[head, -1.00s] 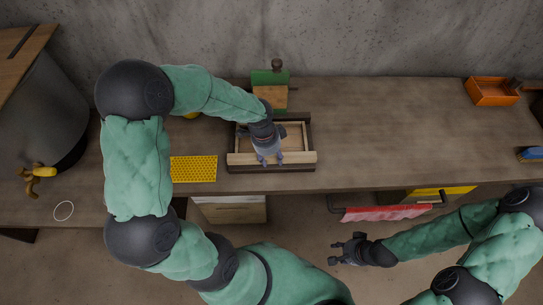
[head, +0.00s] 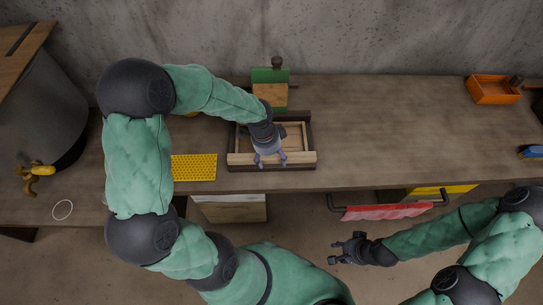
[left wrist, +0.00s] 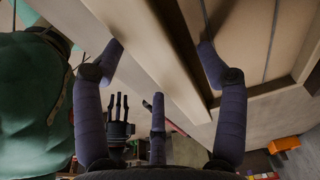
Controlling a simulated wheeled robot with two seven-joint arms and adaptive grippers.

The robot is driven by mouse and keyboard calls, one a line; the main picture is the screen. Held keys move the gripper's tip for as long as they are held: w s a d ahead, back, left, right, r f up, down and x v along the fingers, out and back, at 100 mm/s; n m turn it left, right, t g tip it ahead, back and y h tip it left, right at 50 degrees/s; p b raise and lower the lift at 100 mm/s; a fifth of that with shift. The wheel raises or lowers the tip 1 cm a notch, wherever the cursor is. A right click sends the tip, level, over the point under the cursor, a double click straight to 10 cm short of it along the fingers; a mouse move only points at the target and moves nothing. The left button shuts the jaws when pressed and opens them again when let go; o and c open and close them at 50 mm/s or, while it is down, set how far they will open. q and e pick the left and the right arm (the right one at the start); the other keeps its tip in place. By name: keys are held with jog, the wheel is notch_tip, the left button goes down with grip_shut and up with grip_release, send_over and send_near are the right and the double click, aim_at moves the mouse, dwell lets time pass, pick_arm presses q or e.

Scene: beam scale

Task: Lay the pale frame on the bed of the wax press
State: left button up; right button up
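The pale frame (head: 300,157) lies over the dark-edged bed of the wax press (head: 311,128), its long bar along the front side. I cannot tell if it rests fully flat. My left gripper (head: 270,160) is over the middle of that front bar, fingers pointing down. In the left wrist view the pale bar (left wrist: 150,50) runs between the spread fingers (left wrist: 160,55), with gaps beside it, so the gripper is open. The arm and hand hide the bed's back left part. My right gripper (head: 342,249) is open and empty in front of the bench.
A green and wooden block (head: 270,90) stands behind the press. A yellow perforated sheet (head: 194,168) lies to its left. A large grey pot (head: 40,110) with a tap is at far left. An orange tray (head: 491,90) sits back right.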

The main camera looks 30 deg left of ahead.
pick_arm(q)
notch_tip(320, 180, up, 12)
jog(key=s+a, duration=0.1)
jog(key=shift+a, duration=0.25)
dwell(0.4)
jog(key=shift+f, duration=0.1)
dwell(0.4)
